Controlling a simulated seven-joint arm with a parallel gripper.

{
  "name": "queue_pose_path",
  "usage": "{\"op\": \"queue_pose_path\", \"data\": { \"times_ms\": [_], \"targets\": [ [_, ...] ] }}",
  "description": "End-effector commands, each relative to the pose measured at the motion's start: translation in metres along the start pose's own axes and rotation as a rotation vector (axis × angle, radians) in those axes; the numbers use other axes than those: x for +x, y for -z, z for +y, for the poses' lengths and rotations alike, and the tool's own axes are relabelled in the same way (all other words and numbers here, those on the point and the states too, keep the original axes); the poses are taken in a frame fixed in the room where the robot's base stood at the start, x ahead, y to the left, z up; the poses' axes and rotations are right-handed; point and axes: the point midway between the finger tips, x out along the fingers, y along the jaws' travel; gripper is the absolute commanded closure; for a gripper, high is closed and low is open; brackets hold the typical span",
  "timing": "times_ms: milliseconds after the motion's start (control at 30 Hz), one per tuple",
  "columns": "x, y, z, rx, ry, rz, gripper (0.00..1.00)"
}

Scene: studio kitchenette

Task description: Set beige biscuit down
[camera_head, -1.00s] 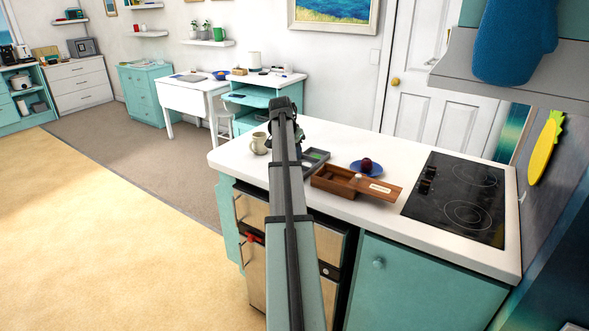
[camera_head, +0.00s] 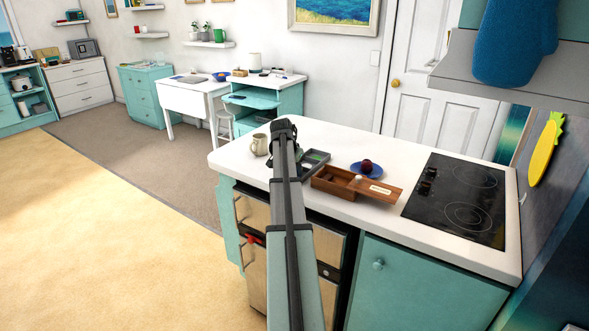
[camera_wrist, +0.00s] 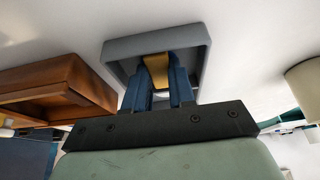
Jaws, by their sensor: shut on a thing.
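The beige biscuit (camera_wrist: 156,68) shows as a tan-gold piece between the two blue fingers of my gripper (camera_wrist: 160,76) in the wrist view. The fingers are shut on it. In that view the biscuit and fingertips overlap the opening of a grey tray (camera_wrist: 198,38); whether the biscuit touches the tray floor I cannot tell. In the head view the grey tray (camera_head: 322,157) lies on the white counter, with something green in it. My arm hides part of the tray, the fingertips and the biscuit there.
A wooden box (camera_head: 330,189) with its lid slid to the right stands right of the tray. Behind it is a blue plate (camera_head: 379,171) with a dark red round thing. A cream mug (camera_head: 259,145) stands left of my arm. A black hob (camera_head: 459,195) is at the right.

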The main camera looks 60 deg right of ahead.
Motion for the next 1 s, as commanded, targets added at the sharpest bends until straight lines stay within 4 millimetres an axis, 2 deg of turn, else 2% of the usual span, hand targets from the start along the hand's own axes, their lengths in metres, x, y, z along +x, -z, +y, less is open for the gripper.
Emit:
{"op": "queue_pose_path", "data": {
  "times_ms": [33,300,633,767,1000],
  "targets": [
    [0.001,0.0,0.0,0.0,0.0,0.0,0.74],
    [0.0,0.0,0.0,0.0,0.0,0.0,0.5],
    [-0.005,0.001,0.0,0.0,0.001,0.001,0.5],
    [-0.02,0.001,0.0,0.0,0.001,0.001,0.5],
    [-0.064,0.001,-0.001,0.0,0.002,0.003,0.5]
  ]
}}
